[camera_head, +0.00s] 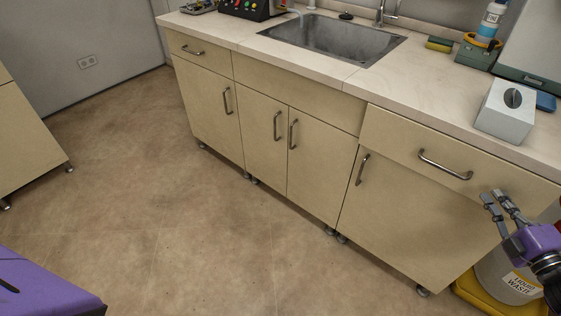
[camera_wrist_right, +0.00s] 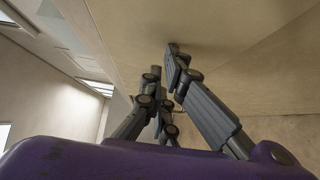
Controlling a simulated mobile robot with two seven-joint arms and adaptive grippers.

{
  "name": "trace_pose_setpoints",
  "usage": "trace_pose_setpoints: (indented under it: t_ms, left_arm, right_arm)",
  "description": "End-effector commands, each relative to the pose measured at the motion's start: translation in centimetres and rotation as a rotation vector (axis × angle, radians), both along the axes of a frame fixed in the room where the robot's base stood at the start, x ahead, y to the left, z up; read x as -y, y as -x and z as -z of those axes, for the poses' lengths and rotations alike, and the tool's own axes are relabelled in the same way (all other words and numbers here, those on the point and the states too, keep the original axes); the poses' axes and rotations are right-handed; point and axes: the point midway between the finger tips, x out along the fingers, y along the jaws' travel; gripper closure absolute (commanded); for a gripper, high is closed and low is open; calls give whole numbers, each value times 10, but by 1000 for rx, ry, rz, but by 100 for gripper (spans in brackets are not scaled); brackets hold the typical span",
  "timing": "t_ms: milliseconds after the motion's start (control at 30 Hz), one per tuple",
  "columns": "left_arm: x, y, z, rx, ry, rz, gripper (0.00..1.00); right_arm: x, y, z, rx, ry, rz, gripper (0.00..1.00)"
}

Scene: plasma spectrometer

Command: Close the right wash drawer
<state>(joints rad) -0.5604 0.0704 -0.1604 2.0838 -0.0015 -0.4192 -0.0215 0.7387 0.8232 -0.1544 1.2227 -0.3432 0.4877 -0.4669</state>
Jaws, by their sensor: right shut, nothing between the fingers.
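The right wash drawer (camera_head: 400,144) is the wide beige drawer front under the counter at the right, with a curved metal handle (camera_head: 445,168). Its front seems to stand slightly out from the cabinet face, though the size of any gap is hard to tell. My right gripper (camera_head: 493,196) is shut and empty, by the lower right part of the drawer front, right of the handle. In the right wrist view its fingers (camera_wrist_right: 167,62) are close to a beige panel (camera_wrist_right: 230,50); whether they touch it is unclear. My left gripper is not in view.
A cabinet door (camera_head: 400,220) is below the drawer. A liquid wash container (camera_head: 510,283) in a yellow tray (camera_head: 475,292) stands on the floor below my right gripper. A grey box (camera_head: 505,112) and a sink (camera_head: 335,42) are on the counter. The floor in front is clear.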

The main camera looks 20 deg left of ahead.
Motion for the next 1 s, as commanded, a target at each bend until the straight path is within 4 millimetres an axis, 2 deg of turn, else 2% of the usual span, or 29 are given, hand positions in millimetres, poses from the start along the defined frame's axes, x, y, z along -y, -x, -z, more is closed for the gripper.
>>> trace_pose_setpoints:
  t_ms: [100,300,1000]
  left_arm:
    - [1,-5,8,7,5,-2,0]
    - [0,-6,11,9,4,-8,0]
    - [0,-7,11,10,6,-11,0]
  right_arm:
    - [5,-15,3,0,1,1,100]
    - [8,-28,1,0,0,0,100]
    - [8,-28,-5,5,-2,2,100]
